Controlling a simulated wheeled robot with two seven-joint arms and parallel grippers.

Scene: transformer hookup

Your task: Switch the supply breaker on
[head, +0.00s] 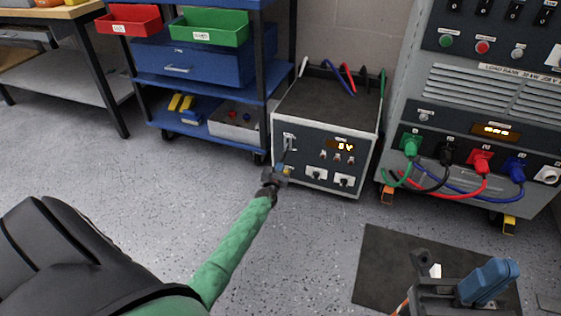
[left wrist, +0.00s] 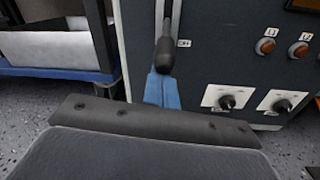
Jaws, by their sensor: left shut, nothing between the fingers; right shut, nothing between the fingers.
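The supply unit (head: 322,150) is a dark-fronted box with a pale frame and a lit display. Its breaker lever, with a black grip (left wrist: 165,52), hangs at the left of the front panel, grip end downward in the left wrist view. My left gripper (head: 285,166) is shut and empty at the panel's lower left. Its blue fingers (left wrist: 161,88) are just below and partly behind the grip; I cannot tell whether they touch it. My right gripper (head: 498,270), with blue fingers, is shut and empty at the lower right, far from the unit.
A blue shelf cart (head: 205,80) stands close to the unit's left. The grey load bank (head: 490,105) stands at the right, with green, black, red and blue cables plugged in. A dark mat (head: 385,265) lies on the floor. The floor before the unit is clear.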

